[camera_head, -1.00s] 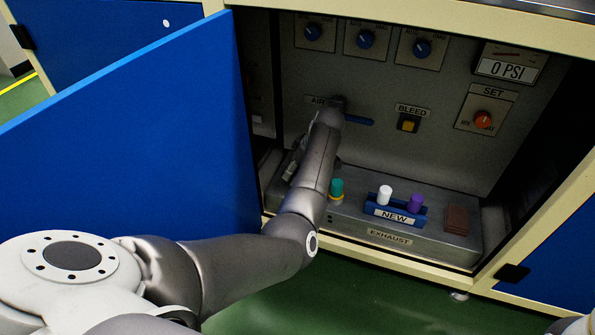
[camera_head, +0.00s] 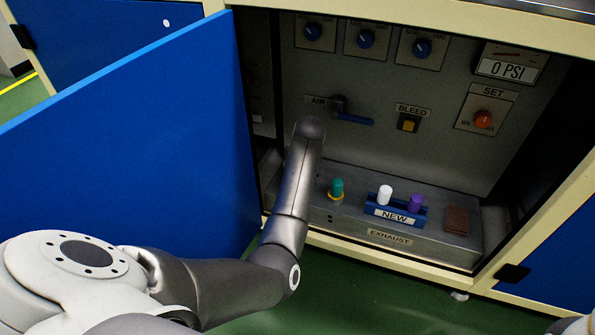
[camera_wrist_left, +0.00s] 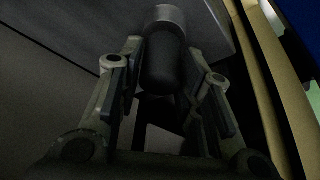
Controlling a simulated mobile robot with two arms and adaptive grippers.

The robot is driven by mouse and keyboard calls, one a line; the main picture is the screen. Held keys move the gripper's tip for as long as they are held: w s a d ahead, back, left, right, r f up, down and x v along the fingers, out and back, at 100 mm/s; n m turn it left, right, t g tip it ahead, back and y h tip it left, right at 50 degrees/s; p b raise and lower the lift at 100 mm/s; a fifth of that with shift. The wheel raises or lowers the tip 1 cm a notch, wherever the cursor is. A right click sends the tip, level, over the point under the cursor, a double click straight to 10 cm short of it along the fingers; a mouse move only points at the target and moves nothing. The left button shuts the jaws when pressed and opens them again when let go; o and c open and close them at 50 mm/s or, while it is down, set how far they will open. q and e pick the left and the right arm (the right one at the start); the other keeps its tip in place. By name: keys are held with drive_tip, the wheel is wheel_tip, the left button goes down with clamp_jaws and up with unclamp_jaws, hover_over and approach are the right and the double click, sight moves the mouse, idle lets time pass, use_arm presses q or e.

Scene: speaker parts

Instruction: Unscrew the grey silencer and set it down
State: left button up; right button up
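In the left wrist view, a dark grey cylinder with a lighter grey collar (camera_wrist_left: 165,60), which looks like the grey silencer, stands with its collar end against a grey surface. My left gripper (camera_wrist_left: 172,85) is open, with one finger on each side of the cylinder's free end. A gap shows on the right side; the left finger looks close to it, and contact cannot be told. In the head view my left arm hides both the gripper and the grey silencer. My right gripper is out of view.
The exhaust block (camera_head: 345,222) also carries a teal silencer (camera_head: 337,188), a blue NEW rack (camera_head: 395,214) with a white and a purple piece, and a brown block (camera_head: 457,219). Above are the AIR lever (camera_head: 354,119) and BLEED button (camera_head: 408,125). An open blue door (camera_head: 130,150) stands left.

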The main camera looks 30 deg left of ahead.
use_arm(q)
drive_tip(key=shift+c, duration=1.1)
drive_tip(key=n+g, duration=0.1)
drive_tip(key=n, duration=0.1)
drive_tip(key=n+y, duration=0.1)
drive_tip(key=n, duration=0.2)
drive_tip(key=shift+w+g, duration=0.1)
drive_tip(key=shift+g, duration=0.3)
drive_tip(key=n+g, duration=0.1)
drive_tip(key=n, duration=0.2)
drive_tip(key=shift+n, duration=0.3)
drive_tip(key=n+g, duration=0.1)
drive_tip(key=n, duration=0.2)
drive_tip(key=shift+g, duration=0.4)
drive_tip(key=o, duration=0.6)
drive_tip(key=shift+c, duration=0.2)
